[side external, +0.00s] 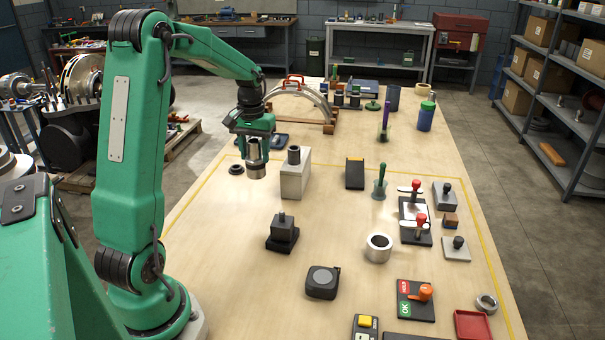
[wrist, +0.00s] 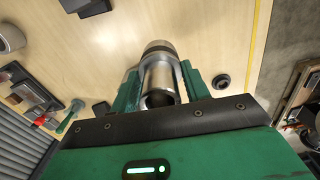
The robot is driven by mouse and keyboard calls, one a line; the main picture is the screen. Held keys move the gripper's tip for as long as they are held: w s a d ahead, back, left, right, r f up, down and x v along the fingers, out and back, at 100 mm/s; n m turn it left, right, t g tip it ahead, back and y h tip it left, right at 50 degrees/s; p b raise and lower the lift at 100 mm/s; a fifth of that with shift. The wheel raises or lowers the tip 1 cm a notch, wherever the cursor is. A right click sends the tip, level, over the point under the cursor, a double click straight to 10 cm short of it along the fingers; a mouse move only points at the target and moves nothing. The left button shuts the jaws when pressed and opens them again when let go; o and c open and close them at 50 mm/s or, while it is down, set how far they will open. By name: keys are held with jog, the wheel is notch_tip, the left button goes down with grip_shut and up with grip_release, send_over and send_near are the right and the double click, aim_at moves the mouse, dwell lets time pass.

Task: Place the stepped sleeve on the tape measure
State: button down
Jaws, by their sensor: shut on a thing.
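My gripper (side external: 256,158) is shut on the stepped sleeve (side external: 256,168), a shiny metal cylinder with a wider end. It holds the sleeve upright above the table, just left of a pale grey block. The wrist view shows the sleeve (wrist: 160,75) between the green fingers of my gripper (wrist: 160,85). The tape measure (side external: 322,282) is a dark, rounded case lying on the table near the front, well in front of and to the right of the sleeve. I cannot pick out the tape measure in the wrist view.
A pale grey block (side external: 295,175) with a dark cylinder on top stands right of my gripper. A black stepped block (side external: 282,234) stands between it and the tape measure. A metal ring (side external: 379,247) and a red-handled clamp plate (side external: 415,222) lie right. Table around the tape measure is mostly clear.

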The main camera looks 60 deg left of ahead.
jog(key=w+d+r+m, duration=0.1)
jog(key=d+m, duration=0.1)
jog(key=d, duration=1)
jog(key=w+d+r+m, duration=0.1)
jog(key=d+r+m, duration=0.1)
jog(key=d, duration=0.9)
jog(key=s+d+m, duration=0.2)
jog(key=s+d, duration=0.3)
jog(key=d, duration=0.4)
jog(key=s+d+m, duration=0.2)
jog(key=s+d, duration=0.4)
jog(key=d, duration=0.4)
jog(key=shift+s+r, duration=0.25)
jog(key=shift+r, duration=0.15)
send_over(324, 275)
notch_tip(324, 275, down, 7)
jog(key=shift+s+f, duration=0.1)
jog(key=shift+f, duration=1.9)
jog(key=shift+f, duration=0.15)
